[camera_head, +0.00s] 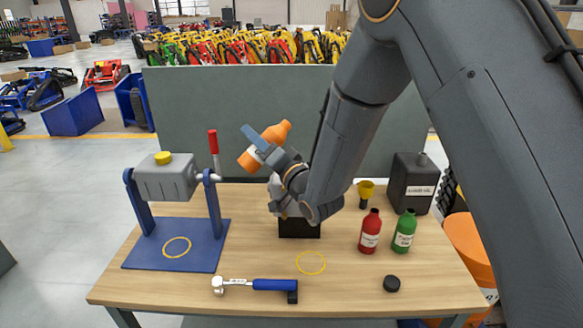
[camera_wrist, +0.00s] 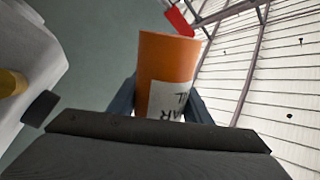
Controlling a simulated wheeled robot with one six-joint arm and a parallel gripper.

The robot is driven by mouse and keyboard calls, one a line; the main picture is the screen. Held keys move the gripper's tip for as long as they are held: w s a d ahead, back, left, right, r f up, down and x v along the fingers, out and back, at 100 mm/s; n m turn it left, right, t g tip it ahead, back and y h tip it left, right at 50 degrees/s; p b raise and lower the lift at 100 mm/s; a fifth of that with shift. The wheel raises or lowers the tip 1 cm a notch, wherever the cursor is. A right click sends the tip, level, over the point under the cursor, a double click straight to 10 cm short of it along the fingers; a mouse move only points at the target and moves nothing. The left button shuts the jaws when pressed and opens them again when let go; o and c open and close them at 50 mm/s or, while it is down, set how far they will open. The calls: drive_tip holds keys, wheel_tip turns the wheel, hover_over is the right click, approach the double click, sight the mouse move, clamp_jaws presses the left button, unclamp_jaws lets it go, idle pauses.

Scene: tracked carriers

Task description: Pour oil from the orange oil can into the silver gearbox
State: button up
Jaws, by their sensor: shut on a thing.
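My gripper (camera_head: 268,148) is shut on the orange oil can (camera_head: 277,133) and holds it in the air above the middle of the bench. The can is tilted, one end up and right, the other down and left. In the wrist view the can (camera_wrist: 168,62) sits between the two dark fingers (camera_wrist: 163,108), its white label upside down. I cannot tell whether oil flows. The silver-grey gearbox (camera_head: 168,182) with a yellow cap on top hangs in a blue stand at the left, apart from the can. A red-handled lever (camera_head: 214,142) rises at its right side.
A light grey thing on a black block (camera_head: 300,229) is partly hidden behind my wrist. A red bottle (camera_head: 370,235), a green bottle (camera_head: 404,233), a yellow funnel (camera_head: 366,190) and a black jug (camera_head: 413,183) stand right.

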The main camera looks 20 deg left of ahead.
drive_tip(key=shift+m, duration=0.3)
drive_tip(key=shift+s+a+r+m+t+p, duration=0.2)
drive_tip(key=shift+r+m+t+p, duration=0.25)
drive_tip(key=shift+m+p, duration=0.5)
idle(0.5)
drive_tip(key=shift+f+m+t+h, duration=0.3)
drive_tip(key=shift+f+m, duration=0.1)
drive_tip(key=shift+m, duration=0.75)
drive_tip(key=shift+r+m+t+h+b, duration=0.25)
drive_tip(key=shift+m+t+h+b, duration=0.25)
drive_tip(key=shift+m, duration=1)
idle(3.6)
